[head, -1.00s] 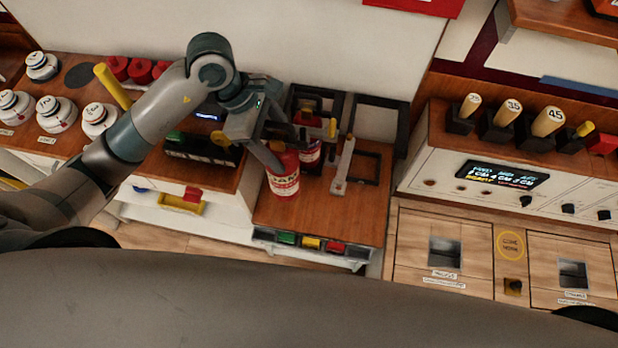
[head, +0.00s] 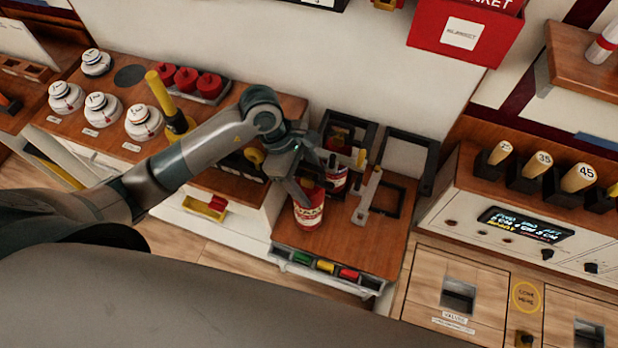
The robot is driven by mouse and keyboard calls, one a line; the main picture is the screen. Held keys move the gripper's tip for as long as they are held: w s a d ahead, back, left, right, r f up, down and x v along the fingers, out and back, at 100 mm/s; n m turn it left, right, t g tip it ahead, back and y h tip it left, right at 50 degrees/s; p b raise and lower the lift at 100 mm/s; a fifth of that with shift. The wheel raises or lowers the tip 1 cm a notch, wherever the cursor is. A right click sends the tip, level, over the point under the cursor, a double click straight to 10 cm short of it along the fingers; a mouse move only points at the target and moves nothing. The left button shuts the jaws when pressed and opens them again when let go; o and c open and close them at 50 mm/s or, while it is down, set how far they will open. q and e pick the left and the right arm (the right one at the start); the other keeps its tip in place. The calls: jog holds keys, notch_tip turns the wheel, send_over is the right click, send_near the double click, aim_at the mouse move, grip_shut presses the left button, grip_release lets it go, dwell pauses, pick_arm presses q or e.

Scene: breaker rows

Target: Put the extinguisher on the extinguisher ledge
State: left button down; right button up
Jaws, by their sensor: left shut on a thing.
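A red cylinder with a white label (head: 309,214), which looks like the extinguisher, stands upright on or just above the brown wooden top of the middle cabinet (head: 345,238). My left gripper (head: 307,192) comes down from above and is shut on its upper part, hiding its top. My right gripper is not in view.
Black frames (head: 412,160) and a grey lever piece (head: 368,197) stand close right of the cylinder. A yellow-handled tool (head: 165,97) and white knobs (head: 143,122) are on the left counter. A control panel (head: 520,228) with numbered handles stands at right. A red box (head: 466,32) hangs on the wall.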

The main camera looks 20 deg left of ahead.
pick_arm(q)
jog(key=shift+f+p, duration=0.55)
jog(key=shift+f, duration=1.2)
jog(key=shift+c, duration=2.4)
grip_release()
jog(key=shift+f, duration=0.15)
jog(key=shift+s, duration=0.1)
